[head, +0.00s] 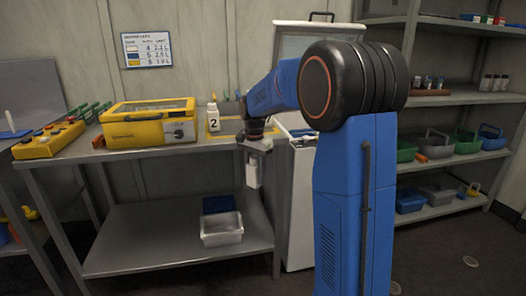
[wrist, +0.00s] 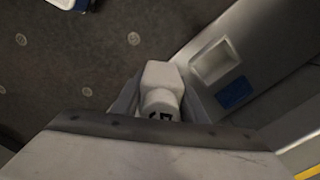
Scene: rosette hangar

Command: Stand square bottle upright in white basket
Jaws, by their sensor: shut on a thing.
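My gripper (head: 255,158) is in front of the workbench's right end and points down. It is shut on a white square bottle (head: 252,175), which hangs below it in the air. In the wrist view the bottle (wrist: 162,75) sits between the two fingers of my gripper (wrist: 160,100); a dark mark on it is partly hidden. The white basket (head: 222,239) stands on the bench's lower shelf, below and left of the bottle and apart from it. The basket also shows in the wrist view (wrist: 213,62), to the right of the bottle, and looks empty.
The bench top (head: 75,152) overhangs the shelf. On it stand a yellow case (head: 148,124) and a white bottle marked 2 (head: 213,122). Storage shelves (head: 470,97) are at right.

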